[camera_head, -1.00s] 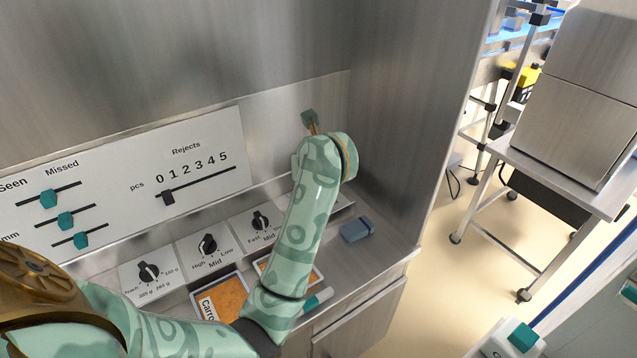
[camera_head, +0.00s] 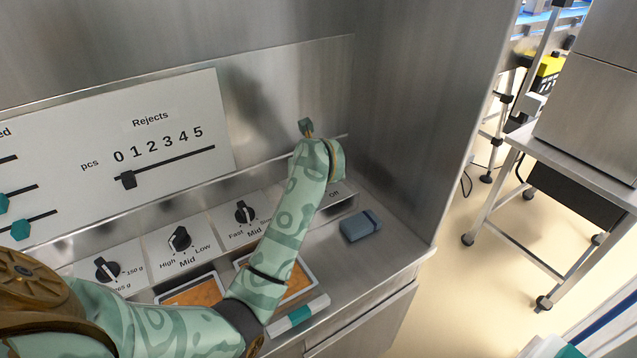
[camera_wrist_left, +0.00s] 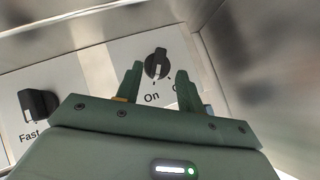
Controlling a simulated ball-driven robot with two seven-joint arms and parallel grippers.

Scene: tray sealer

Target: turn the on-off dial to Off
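The on-off dial (camera_wrist_left: 156,64) is a black knob on a white plate in the left wrist view. Its white mark points down toward the word On; the Off label is mostly covered by a finger there. My left gripper (camera_wrist_left: 158,78) is open, one finger on each side of the dial in the picture. I cannot tell whether the fingers touch it. In the head view my left arm hides the dial, and only the Off label (camera_head: 333,195) shows beside the arm. My right gripper is not in view.
A Fast-Mid dial (camera_head: 246,212) and a High-Low dial (camera_head: 180,239) stand left of my arm. A blue-grey block (camera_head: 360,226) lies on the ledge at right. A metal side wall (camera_head: 410,120) bounds the right.

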